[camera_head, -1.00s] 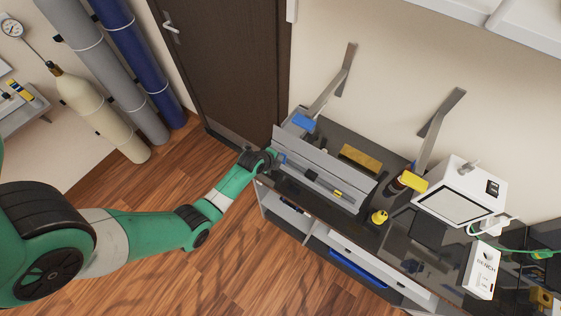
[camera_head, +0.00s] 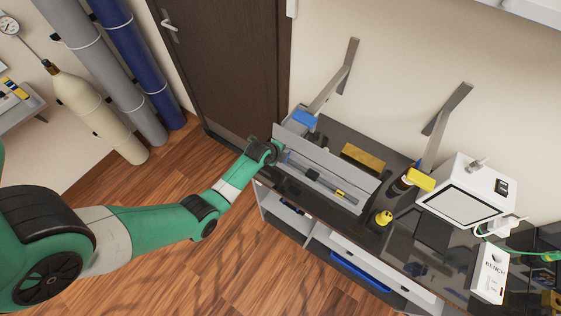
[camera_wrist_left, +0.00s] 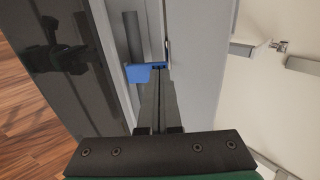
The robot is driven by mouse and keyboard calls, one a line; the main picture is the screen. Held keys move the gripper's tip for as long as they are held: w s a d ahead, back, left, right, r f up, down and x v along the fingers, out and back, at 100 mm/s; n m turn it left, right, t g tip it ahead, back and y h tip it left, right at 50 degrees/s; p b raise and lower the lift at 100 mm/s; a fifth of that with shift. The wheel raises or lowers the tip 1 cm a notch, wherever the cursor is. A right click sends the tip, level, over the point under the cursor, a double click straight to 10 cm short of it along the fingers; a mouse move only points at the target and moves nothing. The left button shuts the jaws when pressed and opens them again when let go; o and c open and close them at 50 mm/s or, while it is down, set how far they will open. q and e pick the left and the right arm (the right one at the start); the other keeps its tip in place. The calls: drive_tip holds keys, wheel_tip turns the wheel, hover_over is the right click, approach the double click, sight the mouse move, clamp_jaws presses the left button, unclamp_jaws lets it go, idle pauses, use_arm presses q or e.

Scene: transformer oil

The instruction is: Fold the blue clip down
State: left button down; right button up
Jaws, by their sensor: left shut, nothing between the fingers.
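The blue clip (camera_wrist_left: 139,73) sits at the edge of a long grey case (camera_head: 345,198), at its left end. In the left wrist view it sticks out to the left of the fingertips, over the case's channel. My left gripper (camera_wrist_left: 158,70) is shut, with nothing between its fingers. Its tips are right beside the clip and seem to meet its right end; I cannot tell whether they touch. In the head view my left gripper (camera_head: 279,152) is at the case's left end, and the clip is not clearly seen there. My right gripper is not in view.
The case stands on a dark bench, its grey panel (camera_head: 325,160) raised. A dark rod with a yellow part (camera_head: 340,194) lies in it. Behind are a blue block (camera_head: 305,119) and a yellow-brown block (camera_head: 363,158). A white instrument (camera_head: 466,195) stands to the right.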

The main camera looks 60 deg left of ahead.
use_arm(q)
drive_tip(key=shift+b+x, duration=0.8)
drive_tip(key=shift+b, duration=0.05)
wheel_tip(320, 180, up, 6)
drive_tip(key=p, duration=0.6)
drive_tip(key=shift+r, duration=0.2)
drive_tip(key=shift+s+f, duration=0.1)
